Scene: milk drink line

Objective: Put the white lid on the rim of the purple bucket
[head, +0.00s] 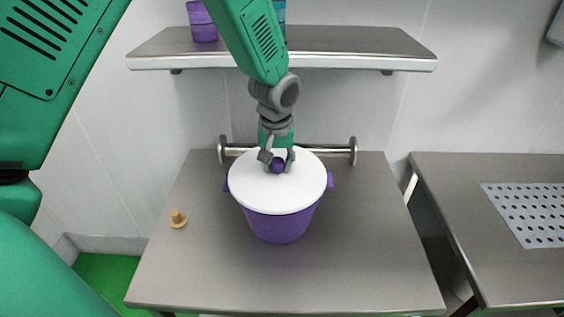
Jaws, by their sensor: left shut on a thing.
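The purple bucket (280,226) stands upright on the grey metal table, with a small handle on each side. The round white lid (280,197) covers the bucket's top in the picture, its edge close over the bucket's rim. I cannot tell whether it rests on the rim all round. My left gripper (277,165) points down over the lid and is shut on the lid's purple knob (277,166). The bucket's far rim is hidden under the lid. My right gripper is not in view.
A metal bar (330,151) runs along the table's back, behind the bucket. A shelf (360,55) above holds a purple container (202,22). The table's front (290,285) is clear.

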